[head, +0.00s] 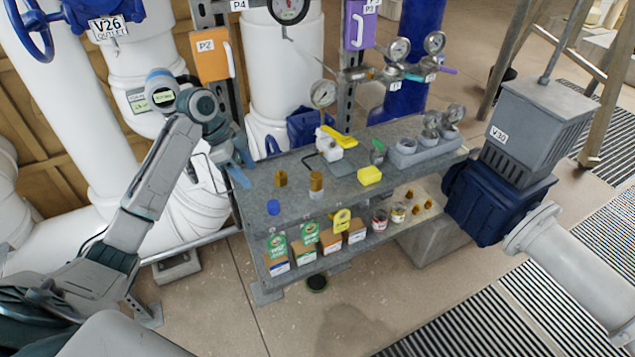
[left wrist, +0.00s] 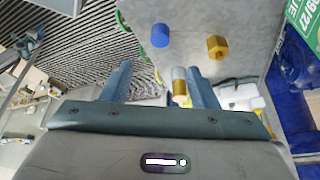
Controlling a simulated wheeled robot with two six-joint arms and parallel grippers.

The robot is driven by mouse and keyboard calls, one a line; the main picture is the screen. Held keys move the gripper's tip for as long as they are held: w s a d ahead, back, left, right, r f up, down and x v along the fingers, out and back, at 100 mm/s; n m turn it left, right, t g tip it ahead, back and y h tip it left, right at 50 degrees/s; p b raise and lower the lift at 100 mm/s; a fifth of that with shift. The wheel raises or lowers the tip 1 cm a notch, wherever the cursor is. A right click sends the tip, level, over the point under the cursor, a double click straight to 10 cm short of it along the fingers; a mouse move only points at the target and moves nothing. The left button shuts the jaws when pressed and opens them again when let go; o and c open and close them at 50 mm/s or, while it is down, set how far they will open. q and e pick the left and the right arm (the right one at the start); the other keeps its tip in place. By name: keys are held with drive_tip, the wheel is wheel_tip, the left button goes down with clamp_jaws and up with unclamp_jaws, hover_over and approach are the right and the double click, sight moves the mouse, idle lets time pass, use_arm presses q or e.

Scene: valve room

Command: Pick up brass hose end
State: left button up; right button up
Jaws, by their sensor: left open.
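Two brass pieces stand on the grey bench top (head: 300,205). One is a plain brass hex piece (head: 281,178), also in the left wrist view (left wrist: 217,46). The other is brass above a pale lower part (head: 316,183), also in the left wrist view (left wrist: 180,86). I cannot tell which is the hose end. My left gripper (head: 245,170) is open and empty, left of both pieces, near the bench's left end. In the left wrist view the brass-and-pale piece appears between the fingertips (left wrist: 162,80), apart from them. My right gripper is not in view.
A blue cap (head: 273,207) stands near the bench's front left. A yellow block (head: 370,175) and a yellow-and-white item (head: 336,142) lie farther right. Boxes (head: 305,252) and jars fill the lower shelf. White pipes (head: 285,85) stand behind; a grey valve actuator (head: 535,125) is at right.

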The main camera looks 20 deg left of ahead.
use_arm(q)
drive_tip(key=shift+o, duration=0.5)
drive_tip(key=n+t+y+p, duration=0.1)
drive_tip(key=n+y+p, duration=0.4)
drive_tip(key=n+p, duration=0.8)
approach(316, 176)
drive_tip(key=n+b, duration=0.3)
drive_tip(key=p+x, duration=0.1)
drive_tip(key=x, duration=0.4)
drive_tip(key=shift+s+a+f+p, duration=0.1)
drive_tip(key=shift+f+p, duration=0.75)
drive_tip(key=shift+p, duration=0.05)
drive_tip(key=p+x, duration=0.1)
drive_tip(key=x, duration=0.2)
drive_tip(key=shift+w+f+p, duration=0.1)
drive_tip(key=shift+w+p, duration=0.25)
drive_tip(key=shift+w+f, duration=0.15)
drive_tip(key=shift+f, duration=0.45)
